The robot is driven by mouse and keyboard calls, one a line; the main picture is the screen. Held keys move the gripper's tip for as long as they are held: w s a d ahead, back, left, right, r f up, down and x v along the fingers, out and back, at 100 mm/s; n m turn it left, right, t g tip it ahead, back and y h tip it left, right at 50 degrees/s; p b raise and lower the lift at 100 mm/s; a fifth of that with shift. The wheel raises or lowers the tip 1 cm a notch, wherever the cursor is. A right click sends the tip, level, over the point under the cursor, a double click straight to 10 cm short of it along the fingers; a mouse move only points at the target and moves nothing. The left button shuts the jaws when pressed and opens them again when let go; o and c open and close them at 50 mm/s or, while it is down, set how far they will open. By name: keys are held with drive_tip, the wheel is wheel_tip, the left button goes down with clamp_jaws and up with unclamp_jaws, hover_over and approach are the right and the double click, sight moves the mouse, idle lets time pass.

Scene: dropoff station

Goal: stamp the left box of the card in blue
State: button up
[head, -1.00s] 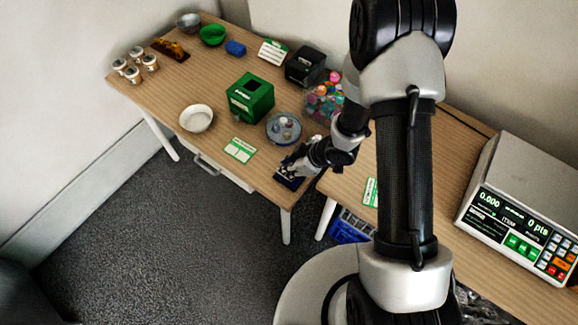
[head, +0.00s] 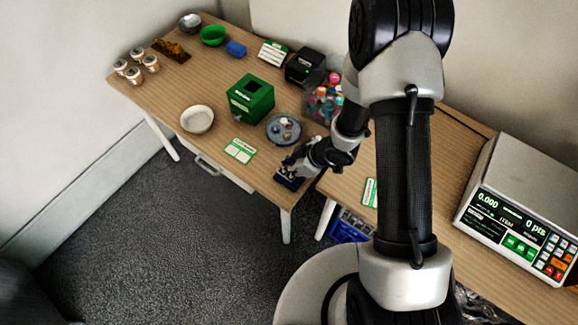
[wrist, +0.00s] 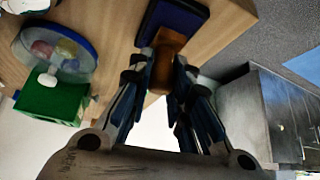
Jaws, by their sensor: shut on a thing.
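The card (head: 240,150), with a green header and white boxes, lies flat on the wooden table near its front edge. My gripper (head: 290,166) is to the right of the card, at the table's front right corner. In the wrist view my gripper (wrist: 168,68) is shut on a wooden-handled stamp (wrist: 168,47). The stamp is at a dark blue ink pad (wrist: 175,20), which also shows under the gripper in the head view (head: 289,182). I cannot tell whether the stamp presses on the pad. The stamp's underside is hidden.
A round grey-blue tray (head: 270,136) with small items stands close behind the gripper. A green box (head: 250,97) and a white bowl (head: 197,119) stand behind the card. A clear tub (head: 322,108) of colourful things is further back. Table between card and pad is clear.

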drive_tip(key=shift+r+p, duration=3)
drive_tip(key=shift+r, duration=0.3)
drive_tip(key=shift+f, duration=0.1)
